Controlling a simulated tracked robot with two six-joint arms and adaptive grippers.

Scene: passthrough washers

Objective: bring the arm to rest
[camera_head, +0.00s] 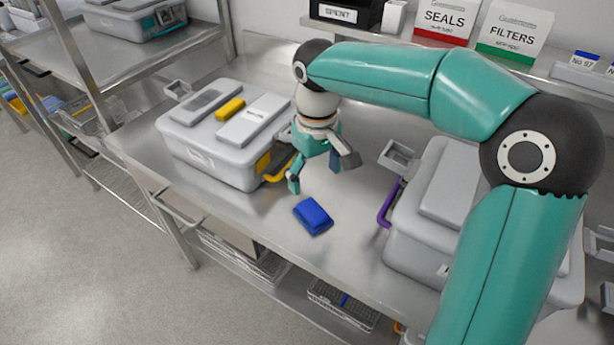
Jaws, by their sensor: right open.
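My right arm reaches in from the right, and its teal gripper (322,176) hangs over the steel bench (345,240), fingers pointing down. Its fingers are apart with nothing between them. A blue block-like item (313,216) lies on the bench just below and in front of the fingers, apart from them. My left gripper does not show.
A grey lidded box (215,165) with a yellow handle and a yellow item on top stands left of the gripper. Another grey box (405,240) with a purple handle stands right, partly behind my arm.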

